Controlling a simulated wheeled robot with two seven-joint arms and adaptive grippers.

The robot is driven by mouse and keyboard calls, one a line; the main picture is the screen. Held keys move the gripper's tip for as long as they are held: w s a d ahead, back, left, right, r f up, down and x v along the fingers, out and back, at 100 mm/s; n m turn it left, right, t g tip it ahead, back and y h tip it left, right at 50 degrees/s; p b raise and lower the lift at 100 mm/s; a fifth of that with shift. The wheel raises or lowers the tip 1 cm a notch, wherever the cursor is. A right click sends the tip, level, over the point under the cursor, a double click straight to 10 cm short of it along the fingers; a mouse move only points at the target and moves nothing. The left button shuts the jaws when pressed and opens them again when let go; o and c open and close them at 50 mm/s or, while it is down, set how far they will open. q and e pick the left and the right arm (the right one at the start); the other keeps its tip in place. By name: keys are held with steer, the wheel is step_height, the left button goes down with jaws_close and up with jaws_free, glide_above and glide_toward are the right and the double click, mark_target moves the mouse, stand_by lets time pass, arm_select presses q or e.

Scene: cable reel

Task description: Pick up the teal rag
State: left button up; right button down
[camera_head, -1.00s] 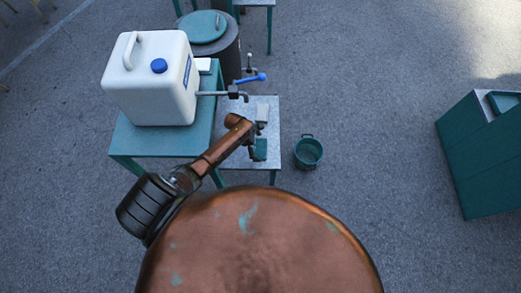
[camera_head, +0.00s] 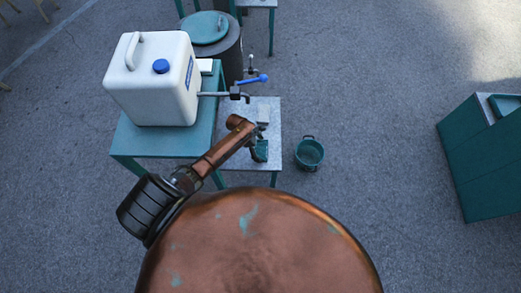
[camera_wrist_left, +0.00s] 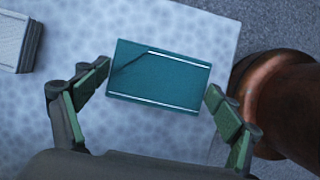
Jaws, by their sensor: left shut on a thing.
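The teal rag (camera_head: 262,150) is a small folded rectangle with two white stripes, seen over the near part of a pale speckled tabletop. It also shows in the left wrist view (camera_wrist_left: 158,80). My left gripper (camera_wrist_left: 157,84) has one finger at each short end of the rag and is shut on it. In the head view my left gripper (camera_head: 254,148) is at the rag, its fingers partly hidden by my copper-coloured arm. Whether the rag touches the tabletop is hard to tell. My right gripper is not in view.
The pale table (camera_head: 271,178) also holds a white block-like item (camera_head: 263,113). A white water container (camera_head: 150,92) with a blue-handled tap (camera_head: 250,79) stands on the teal table (camera_head: 135,142) to the left. A green bucket (camera_head: 309,153) sits on the floor to the right.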

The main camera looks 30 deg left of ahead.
mark_target(260, 150)
arm_select(q)
step_height(260, 150, up, 10)
steer(key=p, duration=0.3)
